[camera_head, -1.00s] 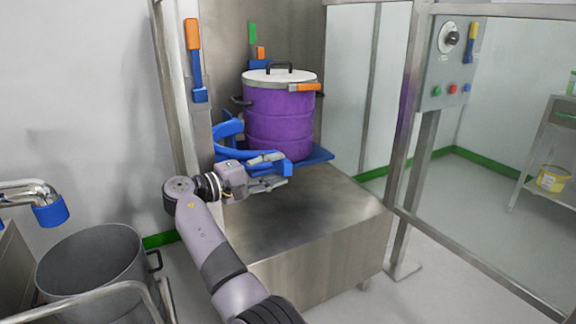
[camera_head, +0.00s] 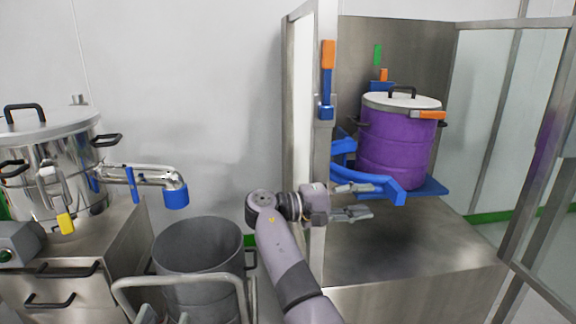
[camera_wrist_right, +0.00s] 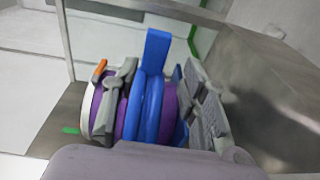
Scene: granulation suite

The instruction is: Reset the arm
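One of my arms rises from the bottom of the head view; judging by the right wrist view, it is my right. My right gripper (camera_head: 364,200) is open and empty, its two grey fingers spread. It is just left of and below the end of a blue curved clamp arm (camera_head: 380,177), in front of a purple drum (camera_head: 398,150). In the right wrist view, the clamp arm (camera_wrist_right: 151,105) appears between the fingers (camera_wrist_right: 160,105), with the drum (camera_wrist_right: 169,105) behind; I cannot tell whether they touch. My left gripper is not in view.
The drum stands on a blue platform (camera_head: 433,187) over a steel base (camera_head: 400,250). A frame post (camera_head: 318,150) is close behind my right wrist. A grey open bin (camera_head: 198,245), a blue-ended pipe (camera_head: 175,194) and a steel vessel (camera_head: 50,165) are at left.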

